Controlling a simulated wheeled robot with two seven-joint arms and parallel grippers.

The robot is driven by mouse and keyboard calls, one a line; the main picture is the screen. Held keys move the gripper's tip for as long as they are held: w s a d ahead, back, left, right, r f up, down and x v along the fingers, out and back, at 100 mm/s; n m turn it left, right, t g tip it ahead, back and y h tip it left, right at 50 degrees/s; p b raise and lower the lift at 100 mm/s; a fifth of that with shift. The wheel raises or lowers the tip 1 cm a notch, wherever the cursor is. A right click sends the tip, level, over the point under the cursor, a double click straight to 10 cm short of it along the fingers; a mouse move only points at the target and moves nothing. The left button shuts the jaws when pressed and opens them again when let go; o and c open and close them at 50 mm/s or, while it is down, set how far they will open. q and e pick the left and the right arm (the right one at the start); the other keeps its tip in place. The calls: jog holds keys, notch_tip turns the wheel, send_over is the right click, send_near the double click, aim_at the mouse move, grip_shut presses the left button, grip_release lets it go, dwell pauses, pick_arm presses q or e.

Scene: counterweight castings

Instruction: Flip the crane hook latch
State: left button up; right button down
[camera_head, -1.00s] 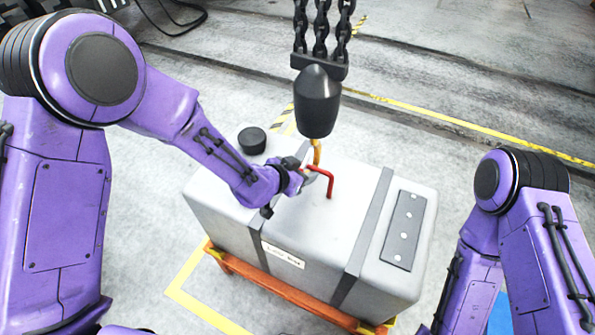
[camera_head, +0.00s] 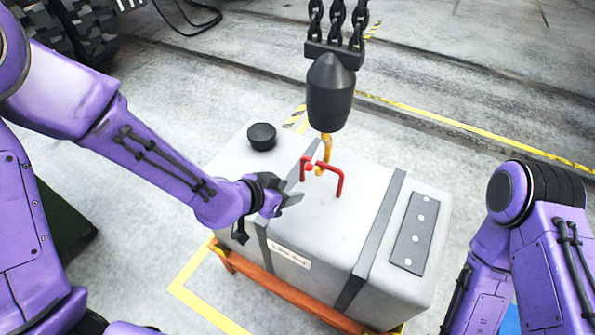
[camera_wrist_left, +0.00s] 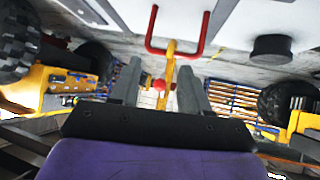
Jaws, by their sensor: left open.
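The yellow crane hook (camera_head: 326,148) hangs under a black block (camera_head: 331,92) and sits at the red lifting bar (camera_head: 341,184) on the grey casting (camera_head: 325,215). A small red knob (camera_head: 308,168) beside the hook looks like part of its latch. My left gripper (camera_head: 296,190) is open and empty, to the left of the hook and apart from it. In the left wrist view, the hook (camera_wrist_left: 171,62) and the red knob (camera_wrist_left: 159,85) show between the open fingers, beyond them. The latch's exact position is too small to tell. My right gripper is outside the views.
Black chains (camera_head: 337,22) rise from the block. A black round cap (camera_head: 262,136) and a dark plate with bolts (camera_head: 414,232) are on the casting's top. The casting rests on an orange frame (camera_head: 290,290). Open floor lies around it.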

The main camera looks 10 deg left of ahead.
pick_arm(q)
notch_tip(320, 180, down, 6)
jog(key=s+h+b, duration=0.1)
jog(key=s+b, duration=0.1)
jog(key=m+t+h, duration=0.1)
jog(key=t+h, duration=0.2)
jog(key=t, duration=0.3)
send_near(306, 169)
jog(key=b+x, duration=0.6)
jog(key=b, duration=0.1)
jog(key=shift+w+d+f, duration=0.1)
jog(key=shift+w+d, duration=0.05)
jog(key=p+x, duration=0.1)
jog(key=x, duration=0.3)
jog(key=shift+w+d, duration=0.15)
jog(key=shift+w, duration=0.25)
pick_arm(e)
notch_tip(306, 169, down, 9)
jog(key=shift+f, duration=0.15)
pick_arm(q)
grip_shut()
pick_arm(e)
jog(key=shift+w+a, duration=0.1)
